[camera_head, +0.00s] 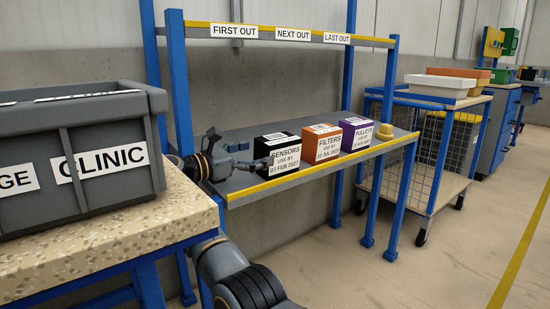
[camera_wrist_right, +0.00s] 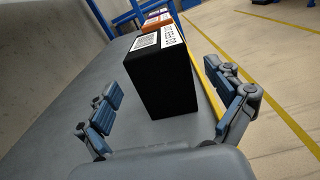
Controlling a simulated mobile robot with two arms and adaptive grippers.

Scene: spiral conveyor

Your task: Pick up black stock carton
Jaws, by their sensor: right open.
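The black stock carton (camera_head: 284,152) stands upright on the grey shelf, at the left end of a row of cartons. In the right wrist view the black carton (camera_wrist_right: 160,80) stands ahead, between the lines of the two spread blue-padded fingers (camera_wrist_right: 170,118). The fingers are open and nothing is held. My left gripper does not show in the head view.
An orange FILTERS carton (camera_head: 322,143) and a purple PULLEYS carton (camera_head: 356,133) stand right of the black one. The shelf (camera_head: 240,182) has a yellow front edge and blue posts. A grey CLINIC crate (camera_head: 90,150) sits on a speckled table at left. A mesh cart (camera_head: 440,140) stands right.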

